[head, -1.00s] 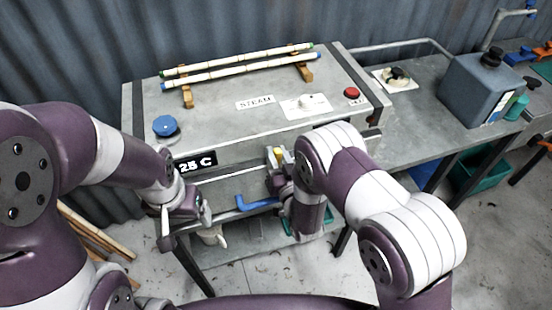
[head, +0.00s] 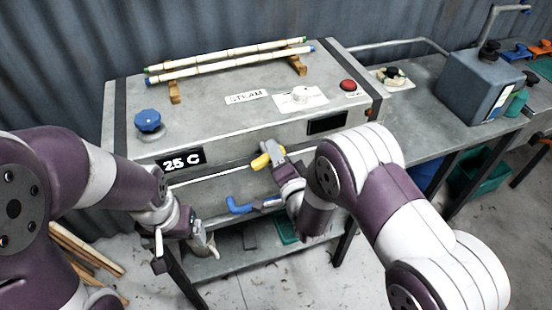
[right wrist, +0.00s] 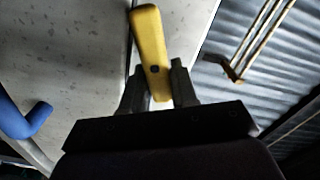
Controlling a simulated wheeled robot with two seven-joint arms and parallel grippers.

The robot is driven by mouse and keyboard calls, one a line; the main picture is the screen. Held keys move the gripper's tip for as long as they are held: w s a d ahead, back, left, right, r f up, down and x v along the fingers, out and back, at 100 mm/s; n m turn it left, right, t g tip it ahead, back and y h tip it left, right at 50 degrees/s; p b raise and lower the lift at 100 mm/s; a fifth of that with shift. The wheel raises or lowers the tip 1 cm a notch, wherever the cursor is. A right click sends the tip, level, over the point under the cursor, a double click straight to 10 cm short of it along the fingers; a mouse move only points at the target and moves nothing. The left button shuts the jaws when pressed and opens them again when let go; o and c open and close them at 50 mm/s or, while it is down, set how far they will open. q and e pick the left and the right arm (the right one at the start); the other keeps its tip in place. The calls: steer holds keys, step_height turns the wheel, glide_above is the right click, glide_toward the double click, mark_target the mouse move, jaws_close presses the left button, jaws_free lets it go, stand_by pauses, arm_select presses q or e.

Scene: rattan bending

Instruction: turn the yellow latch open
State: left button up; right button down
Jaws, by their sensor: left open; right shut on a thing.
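The yellow latch (head: 262,161) is on the front of the grey steam box (head: 215,118), near the lid seam. In the right wrist view the latch (right wrist: 151,45) is a long yellow bar with a dark pivot spot, slightly tilted. My right gripper (head: 276,157) is shut on the latch, with its fingers on both sides of the lower part (right wrist: 155,88). My left gripper (head: 177,240) is open and empty, low at the box's front left, away from the latch.
A blue handle (head: 240,207) sits below the latch and also shows in the right wrist view (right wrist: 25,118). Two rattan poles (head: 230,63) rest on wooden holders on the lid. A blue knob (head: 148,121) and a red button (head: 348,85) are also on top.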

steer(key=m+b, duration=0.1)
steer(key=f+m+b, duration=0.1)
steer(key=m, duration=0.1)
steer(key=shift+m+b, duration=0.3)
steer(key=shift+b, duration=0.05)
steer(key=shift+m+b, duration=0.35)
steer(key=shift+m, duration=0.15)
steer(key=shift+r, duration=0.1)
steer(key=c, duration=1)
jaws_free()
steer(key=shift+w, duration=0.1)
steer(key=shift+o, duration=0.2)
steer(key=shift+f, duration=0.2)
